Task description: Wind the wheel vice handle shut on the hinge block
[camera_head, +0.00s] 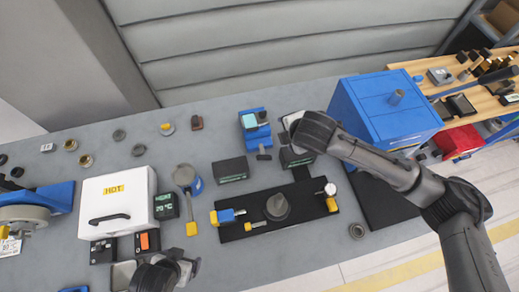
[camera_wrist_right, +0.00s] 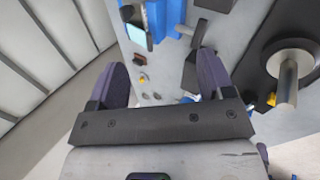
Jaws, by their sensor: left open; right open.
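A black base plate (camera_head: 300,224) lies at the middle of the bench. It bears a grey round knob-like part (camera_head: 277,207), a blue block with a yellow end (camera_head: 226,216) and a dial gauge (camera_head: 330,189). A blue device with a pale screen (camera_head: 254,121) stands behind, with a dark bar at its front. I cannot tell for sure which part is the vice handle or the hinge block. My right gripper (camera_wrist_right: 158,82) is open and empty, its fingers wide apart above the bench; in the head view my arm hides it. My left gripper (camera_head: 188,268) is open at the bottom edge.
A white box marked HOT (camera_head: 117,190) and a blue machine (camera_head: 56,196) stand at the left. A blue cabinet (camera_head: 385,110) stands at the right, near a red bin (camera_head: 458,141). Small round parts lie at the back left. The bench's front middle is fairly clear.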

